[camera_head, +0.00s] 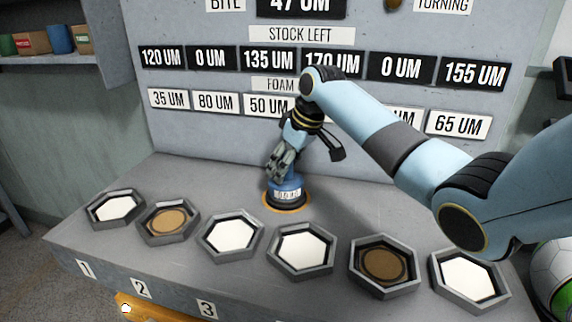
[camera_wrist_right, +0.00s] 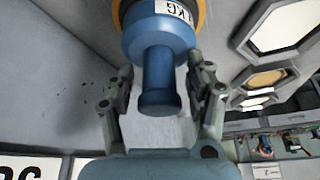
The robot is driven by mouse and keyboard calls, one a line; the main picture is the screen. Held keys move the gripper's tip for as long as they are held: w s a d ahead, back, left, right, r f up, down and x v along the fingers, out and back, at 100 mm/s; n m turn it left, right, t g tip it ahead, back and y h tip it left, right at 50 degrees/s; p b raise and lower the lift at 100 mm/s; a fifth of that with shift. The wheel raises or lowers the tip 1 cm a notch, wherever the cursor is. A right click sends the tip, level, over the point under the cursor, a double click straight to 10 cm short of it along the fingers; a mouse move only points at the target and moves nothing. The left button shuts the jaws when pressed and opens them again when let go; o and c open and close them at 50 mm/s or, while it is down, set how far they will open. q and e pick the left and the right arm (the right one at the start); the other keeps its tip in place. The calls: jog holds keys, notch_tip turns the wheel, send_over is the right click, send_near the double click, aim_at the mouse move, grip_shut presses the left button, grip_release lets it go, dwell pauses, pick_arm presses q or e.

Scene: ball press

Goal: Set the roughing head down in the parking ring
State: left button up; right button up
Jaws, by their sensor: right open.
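The roughing head (camera_head: 287,188) is a blue cylinder with a white label and a narrower handle. In the head view it stands upright in the parking ring (camera_head: 303,207), a dark ring with an orange edge on the grey bench. My right gripper (camera_head: 281,163) is just above it. In the right wrist view the blue handle (camera_wrist_right: 158,100) lies between the two fingers, and gaps show on both sides. The right gripper (camera_wrist_right: 162,72) is open there. The ring's orange edge (camera_wrist_right: 202,14) shows behind the head. My left gripper is in neither view.
A row of hexagonal trays with white or brown pads, such as the far-left one (camera_head: 90,217) and the right one (camera_head: 496,304), lines the bench front. A grey panel with number signs (camera_head: 302,34) rises behind. A shelf (camera_head: 45,59) with containers is at upper left.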

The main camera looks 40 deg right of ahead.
jog(key=shift+r, duration=0.1)
jog(key=v, duration=1.2)
jog(key=shift+s, duration=0.1)
